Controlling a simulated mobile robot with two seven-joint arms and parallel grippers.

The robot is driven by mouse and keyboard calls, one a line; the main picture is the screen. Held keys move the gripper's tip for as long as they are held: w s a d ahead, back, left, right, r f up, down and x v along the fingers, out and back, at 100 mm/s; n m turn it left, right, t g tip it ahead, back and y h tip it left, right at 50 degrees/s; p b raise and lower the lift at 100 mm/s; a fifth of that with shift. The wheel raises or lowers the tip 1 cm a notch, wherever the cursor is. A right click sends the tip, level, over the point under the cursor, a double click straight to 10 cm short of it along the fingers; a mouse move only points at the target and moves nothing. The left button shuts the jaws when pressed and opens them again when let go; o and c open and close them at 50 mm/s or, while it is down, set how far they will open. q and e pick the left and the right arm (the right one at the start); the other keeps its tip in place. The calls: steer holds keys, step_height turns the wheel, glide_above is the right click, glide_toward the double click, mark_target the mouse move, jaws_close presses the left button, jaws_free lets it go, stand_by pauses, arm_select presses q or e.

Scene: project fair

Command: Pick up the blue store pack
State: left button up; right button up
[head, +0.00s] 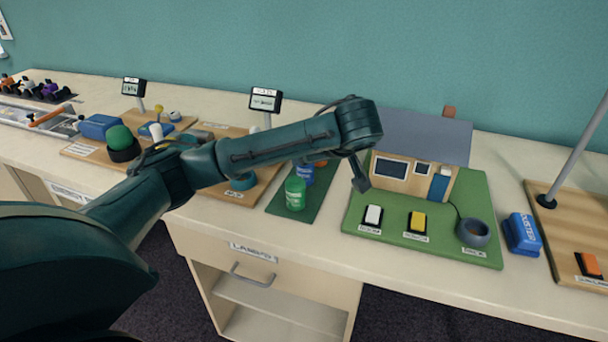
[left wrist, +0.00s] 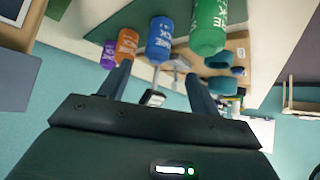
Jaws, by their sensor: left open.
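The blue store pack is a blue cylinder with white lettering. In the head view the blue pack (head: 306,175) stands on a dark green mat, partly hidden behind the green pack and my left arm. In the left wrist view the blue pack (left wrist: 160,38) lies beyond the fingertips, between their lines. My left gripper (left wrist: 156,78) is open and empty, apart from the pack. In the head view the left gripper (head: 360,174) points down, right of the pack. My right gripper is not in view.
A green pack (head: 295,194) stands just in front of the blue one. Orange (left wrist: 126,46) and purple (left wrist: 108,55) packs stand on its other side. A model house (head: 415,155) on a green board is to the right. A blue box (head: 522,233) sits farther right.

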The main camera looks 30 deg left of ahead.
mark_target(307, 172)
arm_select(q)
steer(key=x, duration=0.5)
steer(key=shift+r+p, duration=0.1)
steer(key=shift+p, duration=0.2)
steer(key=shift+x, duration=3.1)
steer(key=shift+w, duration=0.2)
steer(key=shift+d, duration=0.1)
steer(key=c, duration=1.1)
steer(key=shift+r, duration=0.1)
